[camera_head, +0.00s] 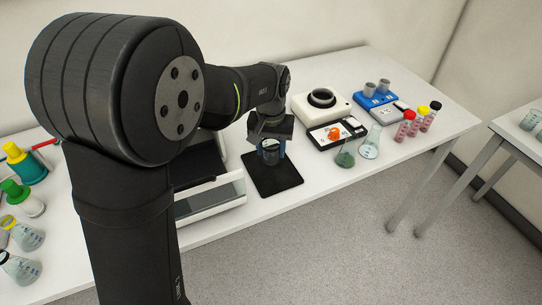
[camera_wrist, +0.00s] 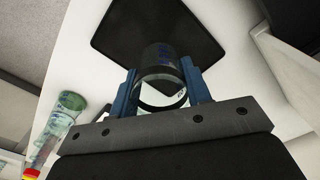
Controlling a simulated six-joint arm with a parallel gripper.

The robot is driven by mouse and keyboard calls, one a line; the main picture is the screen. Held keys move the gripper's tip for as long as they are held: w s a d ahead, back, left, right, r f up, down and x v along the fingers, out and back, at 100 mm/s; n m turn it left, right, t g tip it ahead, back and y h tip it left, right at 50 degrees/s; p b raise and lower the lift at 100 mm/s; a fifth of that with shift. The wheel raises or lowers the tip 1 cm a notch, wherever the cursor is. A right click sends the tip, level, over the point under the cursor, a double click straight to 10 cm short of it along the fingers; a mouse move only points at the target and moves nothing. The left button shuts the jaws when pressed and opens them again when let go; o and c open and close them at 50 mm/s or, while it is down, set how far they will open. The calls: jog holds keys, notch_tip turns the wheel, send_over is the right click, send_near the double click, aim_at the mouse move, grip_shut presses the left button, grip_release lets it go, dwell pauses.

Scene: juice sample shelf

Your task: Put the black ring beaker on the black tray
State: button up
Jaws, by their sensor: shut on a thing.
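The black ring beaker (camera_head: 270,156) is clear glass with a dark ring. My gripper (camera_head: 270,149) is shut on it, with one blue finger on each side. In the wrist view the beaker (camera_wrist: 160,72) shows between the blue fingers of my gripper (camera_wrist: 160,88), with its dark rim towards the camera. The black tray (camera_head: 273,181) lies flat on the white table, below the beaker. In the wrist view the tray (camera_wrist: 125,35) fills the area behind the beaker. I cannot tell whether the beaker touches the tray.
A white balance-like device (camera_head: 209,203) stands left of the tray. Several capped bottles stand further right. The table's front edge lies close to the tray.

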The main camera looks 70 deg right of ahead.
aim_at(271, 157)
jog(key=shift+f, duration=1.75)
jog(key=shift+f, duration=0.15)
jog(key=o, duration=1.1)
jog(key=shift+c, duration=0.2)
notch_tip(271, 157, up, 12)
jog(key=shift+r, duration=0.2)
